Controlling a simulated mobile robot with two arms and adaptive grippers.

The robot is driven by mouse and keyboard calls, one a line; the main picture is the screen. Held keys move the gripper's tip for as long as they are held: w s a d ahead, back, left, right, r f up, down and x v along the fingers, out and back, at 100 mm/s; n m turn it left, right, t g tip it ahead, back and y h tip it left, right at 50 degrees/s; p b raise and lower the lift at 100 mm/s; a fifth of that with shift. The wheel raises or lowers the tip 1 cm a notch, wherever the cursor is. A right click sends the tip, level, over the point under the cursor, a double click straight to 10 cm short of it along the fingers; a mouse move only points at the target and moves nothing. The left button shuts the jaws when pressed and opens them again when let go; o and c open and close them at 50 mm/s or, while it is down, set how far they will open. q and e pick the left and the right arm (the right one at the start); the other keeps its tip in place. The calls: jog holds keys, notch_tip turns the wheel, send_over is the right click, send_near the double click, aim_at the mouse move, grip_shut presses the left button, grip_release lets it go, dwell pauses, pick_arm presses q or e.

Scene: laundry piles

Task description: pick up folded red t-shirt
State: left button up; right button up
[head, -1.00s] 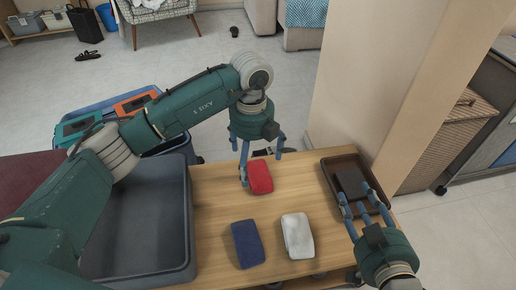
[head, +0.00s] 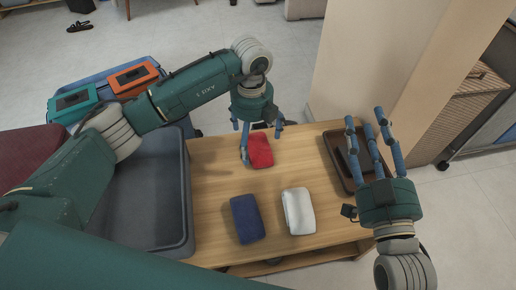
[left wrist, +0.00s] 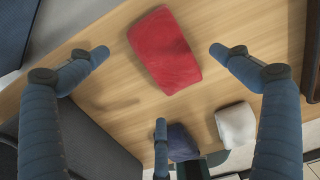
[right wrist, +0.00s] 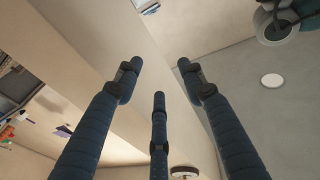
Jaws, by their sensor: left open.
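The folded red t-shirt (head: 262,152) lies flat on the wooden table near its far edge. In the left wrist view the red t-shirt (left wrist: 164,50) shows between the spread fingertips, with wood visible on either side of it. My left gripper (head: 257,138) is open and empty over the t-shirt, and its fingers partly hide it. I cannot tell how high the fingertips are above the table. My right gripper (head: 373,135) is open and empty at the table's right end, in front of the dark tray in the head view. The right wrist view shows walls and ceiling, no t-shirt.
A folded blue cloth (head: 247,219) and a folded white cloth (head: 299,211) lie nearer on the table (head: 216,180). A dark tray (head: 334,150) is at the right end. A large grey bin (head: 187,190) borders the left. A wall corner (head: 385,70) rises behind.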

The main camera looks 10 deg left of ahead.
aim_at(253, 145)
pick_arm(q)
jog(key=f, duration=0.2)
jog(key=f+b, duration=0.1)
jog(key=f, duration=0.1)
jog(key=shift+w, duration=0.2)
pick_arm(e)
notch_tip(253, 145, up, 8)
jog(key=s+t+y, duration=0.1)
jog(key=s+t, duration=0.1)
jog(key=t, duration=0.2)
jog(key=shift+s+a, duration=0.2)
jog(key=shift+s, duration=0.15)
jog(key=shift+r, duration=0.1)
pick_arm(q)
jog(key=c, duration=1.3)
